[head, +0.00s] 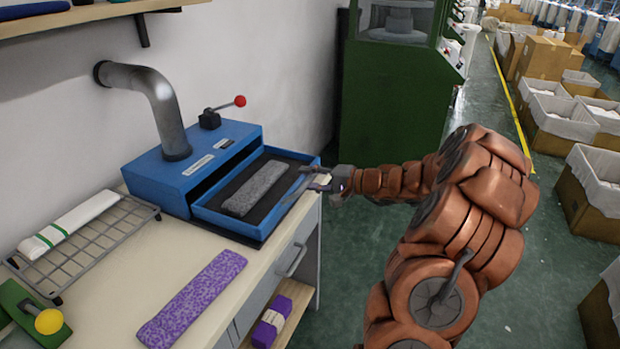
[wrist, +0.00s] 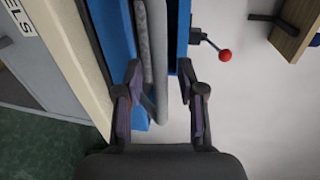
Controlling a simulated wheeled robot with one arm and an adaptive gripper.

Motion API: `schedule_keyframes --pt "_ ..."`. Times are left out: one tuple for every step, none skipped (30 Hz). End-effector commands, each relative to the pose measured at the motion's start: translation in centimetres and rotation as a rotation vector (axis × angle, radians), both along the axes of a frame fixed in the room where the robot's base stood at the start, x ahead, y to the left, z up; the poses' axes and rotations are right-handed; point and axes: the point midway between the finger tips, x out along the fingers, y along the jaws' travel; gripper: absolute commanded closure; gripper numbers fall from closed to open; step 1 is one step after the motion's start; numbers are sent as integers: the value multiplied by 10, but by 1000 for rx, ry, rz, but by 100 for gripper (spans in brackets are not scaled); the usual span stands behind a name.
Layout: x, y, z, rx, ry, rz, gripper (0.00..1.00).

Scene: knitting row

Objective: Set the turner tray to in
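The blue turner tray (head: 228,222) is slid out of the blue box (head: 205,170) on the bench. A grey fabric piece (head: 255,188) lies on its dark bed. My gripper (head: 308,182) is at the tray's outer right edge. In the wrist view, my gripper (wrist: 160,75) has its fingers apart. A grey bar (wrist: 158,60), seemingly the tray's handle, runs between them, nearer the left finger. I cannot tell whether either finger touches it.
A red-knobbed lever (head: 238,101) and a bent grey pipe (head: 160,100) stand on the box. A purple knit strip (head: 192,300) lies on the bench (head: 120,290) near a wire rack (head: 75,250). A green machine (head: 388,110) stands behind; the floor to the right is partly clear.

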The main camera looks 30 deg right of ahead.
Motion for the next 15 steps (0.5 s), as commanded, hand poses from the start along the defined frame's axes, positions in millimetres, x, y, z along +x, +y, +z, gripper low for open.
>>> schedule_keyframes --pt "0 0 0 0 0 0 61" --pt "0 0 0 0 0 0 61" --pt "0 0 0 0 0 0 61" --pt "0 0 0 0 0 0 61" --pt "0 0 0 0 0 0 61" --pt "0 0 0 0 0 0 63" --pt "0 0 0 0 0 0 66" --pt "0 0 0 0 0 0 69" --pt "0 0 0 0 0 0 73" --pt "0 0 0 0 0 0 76" --pt "0 0 0 0 0 0 80" --pt "0 0 0 0 0 0 84" --pt "0 0 0 0 0 0 87" --pt "0 0 0 0 0 1 90" --pt "0 0 0 0 0 0 94"
